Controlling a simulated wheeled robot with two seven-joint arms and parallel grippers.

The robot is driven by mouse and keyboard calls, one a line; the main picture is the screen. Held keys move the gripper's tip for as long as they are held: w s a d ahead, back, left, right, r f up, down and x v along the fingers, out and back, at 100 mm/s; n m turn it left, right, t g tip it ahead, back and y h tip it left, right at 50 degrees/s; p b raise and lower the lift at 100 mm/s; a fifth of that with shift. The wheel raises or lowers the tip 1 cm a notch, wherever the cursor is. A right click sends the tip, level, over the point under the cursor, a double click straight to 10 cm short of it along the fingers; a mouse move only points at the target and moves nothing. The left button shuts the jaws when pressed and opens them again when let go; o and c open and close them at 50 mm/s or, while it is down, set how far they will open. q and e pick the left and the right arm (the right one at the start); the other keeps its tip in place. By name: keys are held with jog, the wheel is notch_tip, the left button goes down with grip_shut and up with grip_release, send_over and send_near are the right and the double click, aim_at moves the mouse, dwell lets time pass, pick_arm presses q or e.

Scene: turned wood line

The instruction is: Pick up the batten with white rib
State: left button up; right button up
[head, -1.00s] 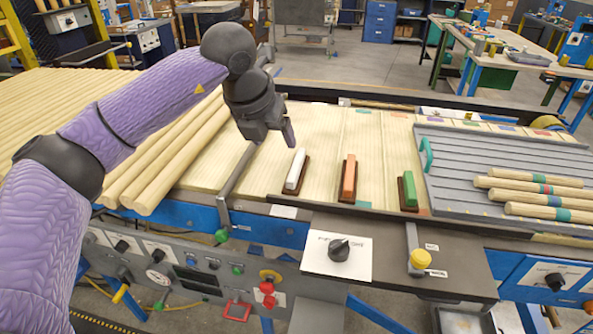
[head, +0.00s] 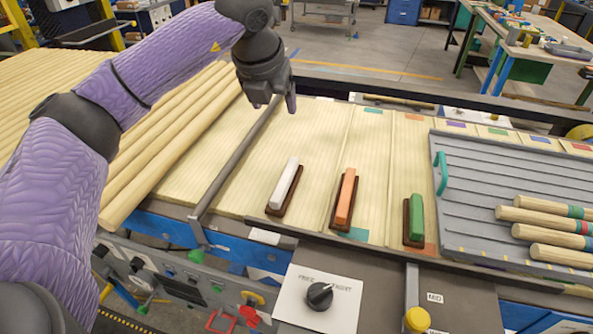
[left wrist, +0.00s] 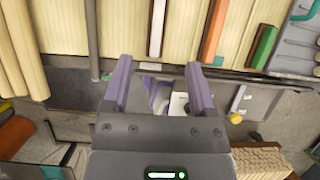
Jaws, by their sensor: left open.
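The batten with white rib (head: 285,187) lies on the pale wooden bed, a dark brown strip with a white bar along its top. It is the leftmost of three battens and also shows at the top of the left wrist view (left wrist: 157,28). My left gripper (head: 277,105) hangs above the bed, behind and a little left of the white-ribbed batten, apart from it. In the left wrist view its two fingers (left wrist: 158,85) stand wide apart with nothing between them. My right gripper is in neither view.
An orange-ribbed batten (head: 345,198) and a green-ribbed batten (head: 415,220) lie to the right. A grey ribbed tray (head: 480,185) holds several banded rods. A metal bar (head: 232,170) crosses the bed at left, beside long round poles (head: 165,155). A dark rail (head: 390,252) runs along the front.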

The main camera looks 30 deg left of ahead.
pick_arm(q)
jog(key=b+x, duration=0.1)
jog(key=x, duration=0.1)
jog(key=b, duration=0.9)
send_over(285, 177)
jog(key=s, duration=0.3)
jog(key=f, duration=0.9)
jog(key=shift+s+d+f, duration=0.1)
jog(key=shift+d+f, duration=0.2)
jog(key=shift+d, duration=0.05)
jog(key=x, duration=0.3)
jog(key=b+x, duration=0.1)
jog(key=x, duration=0.2)
jog(key=b+x, duration=0.1)
jog(key=x, duration=0.3)
jog(key=shift+s+f, duration=0.1)
jog(key=shift+s, duration=0.2)
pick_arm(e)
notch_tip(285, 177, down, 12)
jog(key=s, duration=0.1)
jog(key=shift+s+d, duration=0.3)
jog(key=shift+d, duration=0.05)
pick_arm(q)
grip_shut()
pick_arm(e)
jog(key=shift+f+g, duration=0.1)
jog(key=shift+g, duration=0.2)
